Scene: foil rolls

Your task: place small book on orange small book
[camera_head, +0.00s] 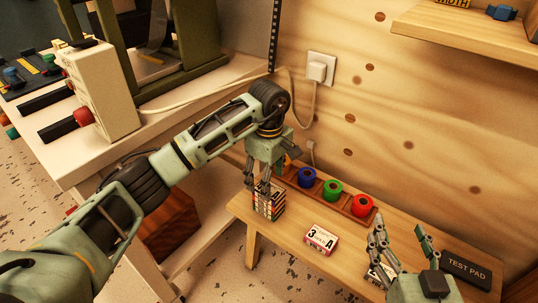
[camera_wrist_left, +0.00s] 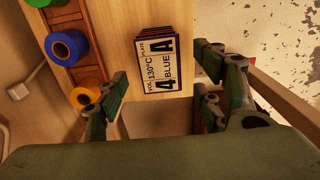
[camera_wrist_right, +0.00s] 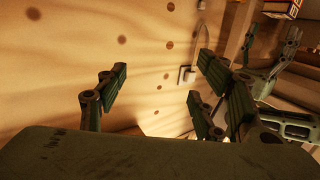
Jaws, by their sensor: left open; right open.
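A stack of small books (camera_head: 268,205) stands on the wooden bench; in the left wrist view its top book (camera_wrist_left: 158,62) has a white and blue label reading "4 A BLUE". My left gripper (camera_head: 266,184) points down at this stack; its open fingers show to either side of the top book, and I cannot tell whether they touch it. A single small book (camera_head: 321,239) marked "3 A", with reddish edges, lies flat to the right. Another small labelled book (camera_head: 378,278) is partly hidden by my right gripper (camera_head: 400,232), which is open and empty. I cannot tell which book is the orange one.
A wooden rack (camera_head: 345,212) holds blue (camera_head: 307,177), green (camera_head: 332,189) and red (camera_head: 362,205) rolls behind the books. A black "TEST PAD" box (camera_head: 466,268) lies at the right. A white workbench (camera_head: 160,130) stands left. A wall shelf (camera_head: 465,35) hangs above.

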